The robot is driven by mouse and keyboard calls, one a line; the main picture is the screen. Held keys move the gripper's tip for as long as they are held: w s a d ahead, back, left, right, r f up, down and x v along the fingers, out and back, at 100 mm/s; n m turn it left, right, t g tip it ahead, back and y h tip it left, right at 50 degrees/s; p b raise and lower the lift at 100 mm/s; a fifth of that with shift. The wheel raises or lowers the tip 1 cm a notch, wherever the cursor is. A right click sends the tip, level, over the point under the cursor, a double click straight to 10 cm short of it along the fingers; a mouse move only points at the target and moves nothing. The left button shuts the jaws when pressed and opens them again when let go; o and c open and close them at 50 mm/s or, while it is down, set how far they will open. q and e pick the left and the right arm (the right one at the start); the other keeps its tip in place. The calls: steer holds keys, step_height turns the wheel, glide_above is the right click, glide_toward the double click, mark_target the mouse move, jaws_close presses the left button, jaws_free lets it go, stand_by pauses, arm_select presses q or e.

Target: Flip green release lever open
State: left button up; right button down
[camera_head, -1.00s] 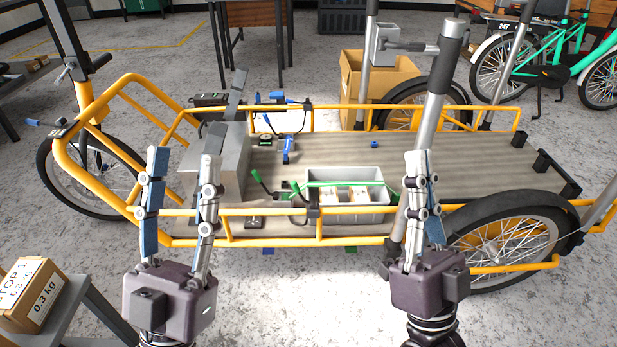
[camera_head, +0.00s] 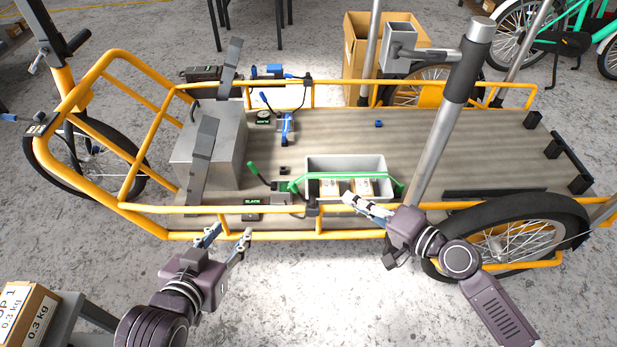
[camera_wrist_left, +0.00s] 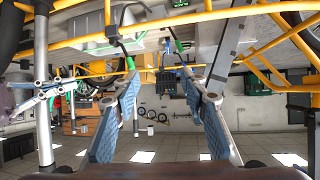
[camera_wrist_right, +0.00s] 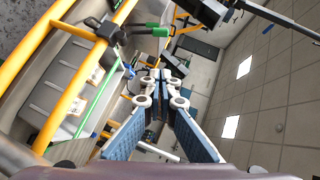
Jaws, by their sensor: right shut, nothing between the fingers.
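A green-tipped lever (camera_head: 253,170) with a black shaft stands tilted up beside the left end of a grey tray (camera_head: 372,163). In the right wrist view the green lever grip (camera_wrist_right: 160,31) is at the top, apart from my fingers. My right gripper (camera_head: 348,199) is shut and empty, its fingertips near the tray's front side by the near rail. My left gripper (camera_head: 231,230) is open and empty in front of the near rail, left of the lever.
The yellow side rail (camera_head: 370,208) runs between me and the tray. A grey box (camera_head: 212,160) stands on the bed to the left. A blue lever (camera_head: 286,127) stands farther back. A grey post (camera_head: 450,110) rises at the right. The bed's right half is mostly clear.

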arm_select(q)
steer(key=shift+s+f, duration=0.15)
arm_select(e)
steer(key=shift+f, duration=0.1)
arm_select(q)
steer(key=w+d+r+t+h+b, duration=0.1)
steer(key=w+r+t, duration=0.2)
steer(key=r, duration=0.3)
steer(key=shift+w+d+r, duration=0.2)
steer(key=shift+d+r, duration=0.1)
arm_select(e)
steer(key=shift+s+a+f+x, duration=0.15)
steer(key=shift+s+a+x, duration=0.2)
steer(key=shift+x, duration=1.8)
steer(key=shift+s+a+f+x, duration=0.1)
steer(key=shift+s+a+x, duration=0.25)
steer(key=shift+x, duration=1.8)
steer(key=shift+s+a+f+x, duration=0.15)
steer(key=shift+s+a+x, duration=0.15)
steer(key=shift+x, duration=1.8)
